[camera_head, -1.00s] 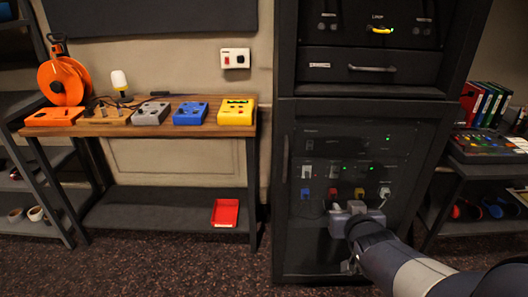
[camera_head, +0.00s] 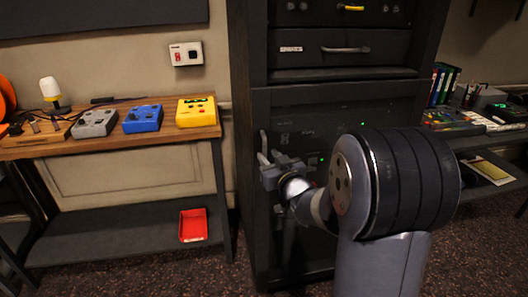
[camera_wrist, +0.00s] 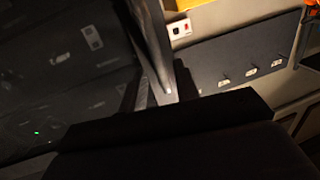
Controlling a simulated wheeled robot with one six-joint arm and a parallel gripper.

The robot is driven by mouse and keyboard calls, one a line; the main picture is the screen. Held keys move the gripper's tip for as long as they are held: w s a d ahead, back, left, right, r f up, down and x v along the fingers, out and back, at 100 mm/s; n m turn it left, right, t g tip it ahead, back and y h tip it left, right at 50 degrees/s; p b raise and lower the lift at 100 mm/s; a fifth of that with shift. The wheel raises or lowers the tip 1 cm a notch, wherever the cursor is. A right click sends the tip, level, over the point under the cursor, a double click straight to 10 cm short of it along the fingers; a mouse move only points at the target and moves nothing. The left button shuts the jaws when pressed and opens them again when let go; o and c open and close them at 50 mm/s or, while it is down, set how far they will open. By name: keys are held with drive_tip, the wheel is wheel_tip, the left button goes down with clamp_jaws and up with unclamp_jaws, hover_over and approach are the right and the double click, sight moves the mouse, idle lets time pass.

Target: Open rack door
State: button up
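The rack door (camera_head: 300,103) is the dark lower panel of the black rack and looks closed. Its upright bar handle (camera_head: 264,140) is at the door's left edge, with its lower part hidden by my gripper. My gripper (camera_head: 268,158) is at the handle, with its fingers apart. In the wrist view, the grey bar of the handle (camera_wrist: 152,40) runs down between the two dark fingers of my gripper (camera_wrist: 160,88). Whether either finger touches it cannot be told. My arm hides much of the door in the head view.
A drawer (camera_head: 340,50) sits above the door. A wooden bench (camera_head: 165,134) with yellow, blue and grey boxes stands left, with a red tray (camera_head: 193,225) on its lower shelf. A shelf (camera_head: 480,145) stands right. The floor left of the rack is clear.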

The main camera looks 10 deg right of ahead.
sight(266, 152)
drive_tip(key=shift+w+a, duration=0.2)
drive_tip(key=shift+w, duration=0.75)
drive_tip(key=shift+w+a, duration=0.15)
drive_tip(key=shift+w, duration=0.75)
drive_tip(key=shift+c, duration=0.3)
clamp_jaws()
